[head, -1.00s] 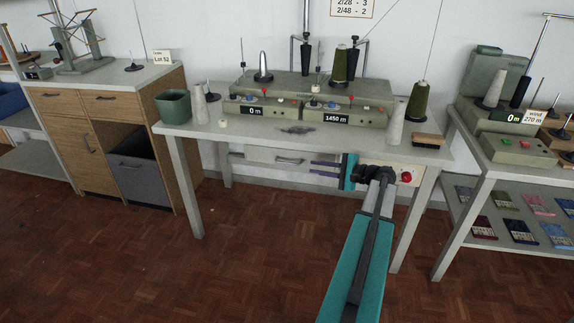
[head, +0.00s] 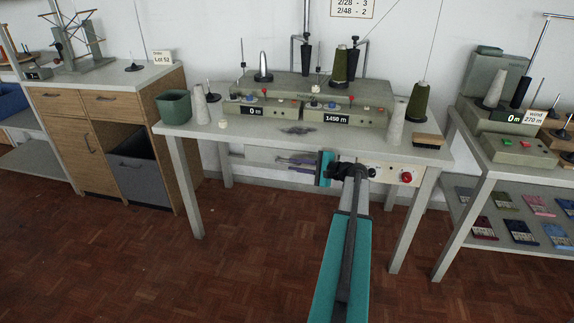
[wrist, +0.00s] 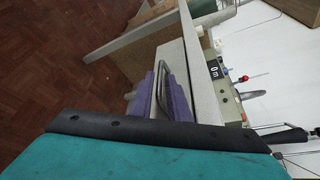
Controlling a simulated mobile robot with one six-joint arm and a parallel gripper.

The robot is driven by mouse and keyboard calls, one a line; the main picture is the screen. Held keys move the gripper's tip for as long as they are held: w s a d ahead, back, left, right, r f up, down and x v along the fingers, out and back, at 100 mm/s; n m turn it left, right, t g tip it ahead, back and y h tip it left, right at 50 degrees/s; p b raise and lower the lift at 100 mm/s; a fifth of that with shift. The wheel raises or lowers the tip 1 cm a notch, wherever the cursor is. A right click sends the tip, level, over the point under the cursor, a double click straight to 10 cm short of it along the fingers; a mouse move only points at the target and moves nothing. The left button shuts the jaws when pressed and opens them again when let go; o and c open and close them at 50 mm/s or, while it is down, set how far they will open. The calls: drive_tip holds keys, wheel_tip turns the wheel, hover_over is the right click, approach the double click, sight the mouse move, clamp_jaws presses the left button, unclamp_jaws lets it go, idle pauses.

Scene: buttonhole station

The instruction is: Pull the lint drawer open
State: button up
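The lint drawer (head: 262,155) is a pale grey front under the worktable, left of the switch panel, and looks shut. Its grey bar handle (wrist: 163,82) shows in the wrist view; in the head view it is largely hidden by my fingers. My gripper (head: 293,161) reaches in from the right, in front of the drawer. Its two purple fingers (wrist: 160,97) are apart, and the handle bar appears between them in the wrist view. I cannot tell whether either finger touches it.
The switch panel with a red knob (head: 406,177) is right of my wrist. The worktable (head: 210,130) carries the winder, cones and a green bin (head: 174,106). Table legs stand on both sides. The wooden floor in front (head: 230,260) is clear.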

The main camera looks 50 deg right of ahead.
drive_tip(key=shift+x, duration=2.15)
clamp_jaws()
